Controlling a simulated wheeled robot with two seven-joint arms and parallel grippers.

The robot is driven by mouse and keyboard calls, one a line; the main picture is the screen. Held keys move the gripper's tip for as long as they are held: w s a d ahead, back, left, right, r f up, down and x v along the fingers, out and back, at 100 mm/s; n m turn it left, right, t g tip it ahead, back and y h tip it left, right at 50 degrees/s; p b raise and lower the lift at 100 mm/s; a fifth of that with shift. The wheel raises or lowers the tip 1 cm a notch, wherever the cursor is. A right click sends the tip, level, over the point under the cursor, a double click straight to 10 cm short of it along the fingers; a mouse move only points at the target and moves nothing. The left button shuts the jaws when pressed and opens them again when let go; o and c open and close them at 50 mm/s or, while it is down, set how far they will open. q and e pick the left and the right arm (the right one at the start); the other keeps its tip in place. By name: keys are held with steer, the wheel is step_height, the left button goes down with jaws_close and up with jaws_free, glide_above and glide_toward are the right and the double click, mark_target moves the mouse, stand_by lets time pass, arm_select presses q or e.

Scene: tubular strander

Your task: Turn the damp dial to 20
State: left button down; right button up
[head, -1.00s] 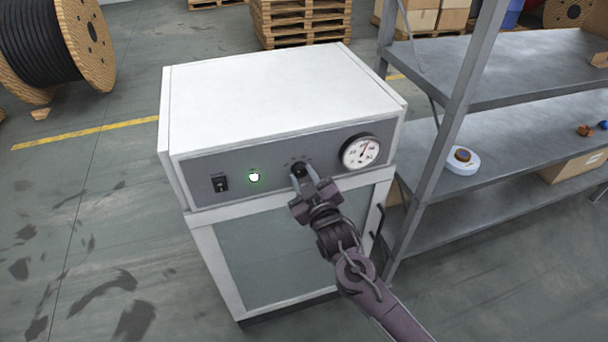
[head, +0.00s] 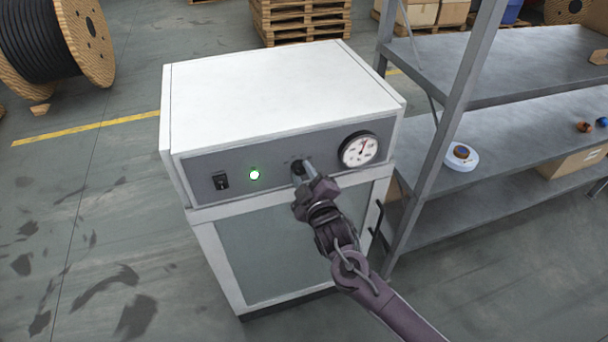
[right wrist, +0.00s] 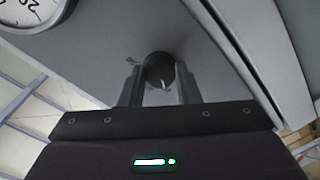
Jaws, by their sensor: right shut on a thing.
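The damp dial is a small black knob (head: 297,168) on the grey front panel (head: 235,175) of a white cabinet, between the green light and the round gauge. In the right wrist view the dial (right wrist: 158,70) shows a pale pointer mark. My right gripper (head: 304,170) is shut on the dial, its two fingers on either side of it. The right gripper also shows in the right wrist view (right wrist: 159,85). The scale marks around the dial are too small to read. My left gripper is not in view.
A lit green light (head: 255,175) and a black switch (head: 220,181) sit left on the panel. A round gauge (head: 360,149) is right of the dial. A grey shelf (head: 510,130) stands close on the right. Open floor lies to the left.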

steer(key=o, duration=1)
steer(key=shift+c, duration=0.2)
steer(key=b+v, duration=0.1)
steer(key=v, duration=0.6)
steer(key=shift+s+b, duration=0.4)
steer(key=shift+d, duration=0.15)
